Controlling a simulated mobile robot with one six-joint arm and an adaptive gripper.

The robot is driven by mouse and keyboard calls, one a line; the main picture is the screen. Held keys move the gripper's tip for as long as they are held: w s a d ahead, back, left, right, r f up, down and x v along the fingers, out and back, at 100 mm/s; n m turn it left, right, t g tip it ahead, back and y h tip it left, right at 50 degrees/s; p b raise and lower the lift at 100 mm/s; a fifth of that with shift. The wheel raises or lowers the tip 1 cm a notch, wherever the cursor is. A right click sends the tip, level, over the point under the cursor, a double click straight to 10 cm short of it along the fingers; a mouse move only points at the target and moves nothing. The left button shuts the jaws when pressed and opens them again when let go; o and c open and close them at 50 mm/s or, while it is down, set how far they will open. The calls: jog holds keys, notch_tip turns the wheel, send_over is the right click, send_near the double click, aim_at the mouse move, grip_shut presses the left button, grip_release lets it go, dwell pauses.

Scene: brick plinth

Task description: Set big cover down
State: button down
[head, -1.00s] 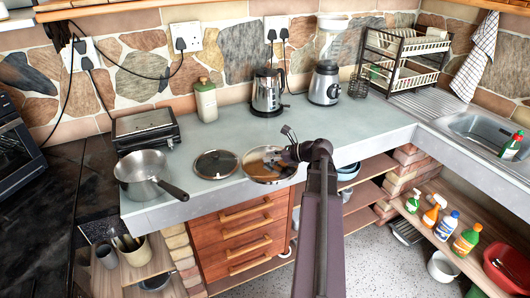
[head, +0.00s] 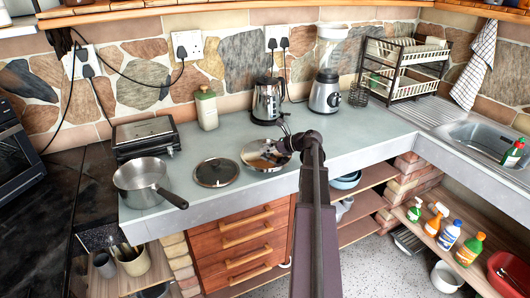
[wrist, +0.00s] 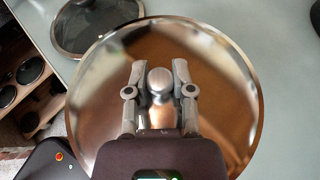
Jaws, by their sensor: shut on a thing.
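The big cover is a shiny round metal lid with a knob; it shows in the head view (head: 258,160) over the counter, right of a smaller lid. In the wrist view, the big cover (wrist: 215,110) fills the middle. My gripper (wrist: 158,76) has its two fingers on either side of the knob and is shut on it. In the head view, my gripper (head: 287,140) is above the cover's right side, partly hidden by my arm. I cannot tell whether the cover's rim touches the counter.
A smaller glass lid (head: 216,173) lies close on the left, with a saucepan (head: 142,180) beyond it. The grey counter (head: 370,120) is clear to the right.

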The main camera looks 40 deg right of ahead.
aim_at(255, 145)
jog(key=shift+w+d+f, duration=0.1)
jog(key=shift+w+d, duration=0.25)
jog(key=shift+w, duration=0.25)
jog(key=shift+w+d, duration=0.35)
jog(key=shift+w, duration=0.2)
jog(key=shift+w, duration=0.1)
jog(key=shift+w+d, duration=0.25)
jog(key=shift+w+d+f+b, duration=0.1)
jog(key=shift+w+f+b, duration=0.15)
jog(key=shift+f+b, duration=1.6)
jog(key=shift+b, duration=0.1)
jog(key=shift+f, duration=0.15)
jog(key=shift+c, duration=2.4)
grip_release()
jog(key=shift+r, duration=0.2)
